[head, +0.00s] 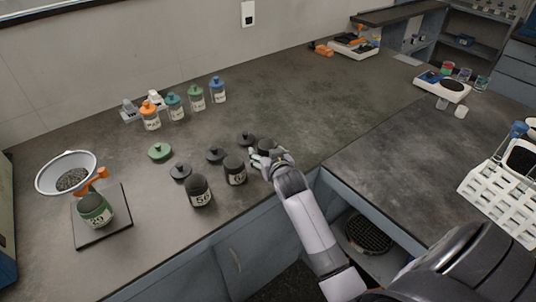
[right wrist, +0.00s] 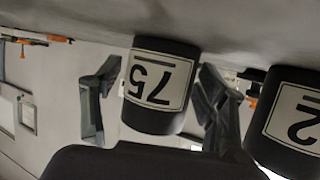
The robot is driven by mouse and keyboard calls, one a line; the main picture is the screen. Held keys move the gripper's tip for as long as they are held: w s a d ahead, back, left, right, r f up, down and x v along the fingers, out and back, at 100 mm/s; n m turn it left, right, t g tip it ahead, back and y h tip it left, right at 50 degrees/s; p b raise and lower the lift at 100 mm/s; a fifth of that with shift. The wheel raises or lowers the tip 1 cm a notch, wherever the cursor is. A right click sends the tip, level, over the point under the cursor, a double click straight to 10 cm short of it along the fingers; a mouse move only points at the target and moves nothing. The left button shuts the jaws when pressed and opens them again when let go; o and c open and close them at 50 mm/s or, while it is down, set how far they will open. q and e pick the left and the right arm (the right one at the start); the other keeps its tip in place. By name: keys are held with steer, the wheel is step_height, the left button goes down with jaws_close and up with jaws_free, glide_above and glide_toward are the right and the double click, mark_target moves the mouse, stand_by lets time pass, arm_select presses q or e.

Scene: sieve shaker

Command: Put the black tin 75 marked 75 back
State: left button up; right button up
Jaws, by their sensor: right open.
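The black tin 75 (right wrist: 152,112) has a white label marked 75 and shows upside down in the right wrist view, against the grey bench surface. My right gripper (right wrist: 155,105) is open, with one finger on each side of the tin; gaps show between the fingers and the tin. In the head view my right gripper (head: 262,160) is at the right end of the row of black tins and hides most of tin 75. Another black tin (right wrist: 290,120) with a partly cut-off label stands close beside one finger. My left gripper is not in view.
Black tins (head: 201,193) and (head: 235,171) stand left of my right gripper. Black lids (head: 181,172) and a green lid (head: 160,153) lie behind.

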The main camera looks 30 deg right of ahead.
steer(key=shift+r, duration=0.3)
steer(key=shift+s+a, duration=0.1)
steer(key=shift+s, duration=0.25)
steer(key=v, duration=1.1)
steer(key=shift+s+a+r, duration=0.1)
steer(key=shift+r, duration=0.05)
